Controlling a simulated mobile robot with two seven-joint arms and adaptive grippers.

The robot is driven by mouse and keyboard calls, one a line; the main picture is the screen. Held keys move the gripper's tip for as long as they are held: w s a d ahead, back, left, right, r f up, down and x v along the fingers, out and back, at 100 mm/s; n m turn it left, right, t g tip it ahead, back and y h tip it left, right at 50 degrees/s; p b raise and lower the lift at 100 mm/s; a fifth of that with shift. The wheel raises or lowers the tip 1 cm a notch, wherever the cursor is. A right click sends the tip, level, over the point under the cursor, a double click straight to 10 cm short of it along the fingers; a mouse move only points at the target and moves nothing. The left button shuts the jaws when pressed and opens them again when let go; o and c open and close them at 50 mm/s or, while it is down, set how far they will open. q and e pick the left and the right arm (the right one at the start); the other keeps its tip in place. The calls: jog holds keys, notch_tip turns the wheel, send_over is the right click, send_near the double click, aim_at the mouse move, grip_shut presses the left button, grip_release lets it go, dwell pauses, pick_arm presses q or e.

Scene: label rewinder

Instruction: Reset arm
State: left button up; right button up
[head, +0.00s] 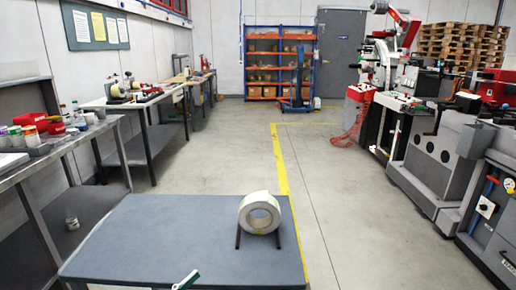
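Neither of my grippers shows in the head view, and no arm comes in from the left or right. A label roll (260,213), white with a wide core hole, stands on its edge on the grey-blue table (160,240) in front of me. Two short dark bars show at its lower left and right, and I cannot tell what they belong to. A green and white object (185,281), partly dark, is near the table's front edge, cut off by the bottom of the picture.
Benches with jars and tools line the left wall (75,140). The red and grey label machine (400,110) stands at right. An orange and blue shelf (280,65), a grey door (340,50) and stacked pallets (462,42) are at the back. The floor between is clear.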

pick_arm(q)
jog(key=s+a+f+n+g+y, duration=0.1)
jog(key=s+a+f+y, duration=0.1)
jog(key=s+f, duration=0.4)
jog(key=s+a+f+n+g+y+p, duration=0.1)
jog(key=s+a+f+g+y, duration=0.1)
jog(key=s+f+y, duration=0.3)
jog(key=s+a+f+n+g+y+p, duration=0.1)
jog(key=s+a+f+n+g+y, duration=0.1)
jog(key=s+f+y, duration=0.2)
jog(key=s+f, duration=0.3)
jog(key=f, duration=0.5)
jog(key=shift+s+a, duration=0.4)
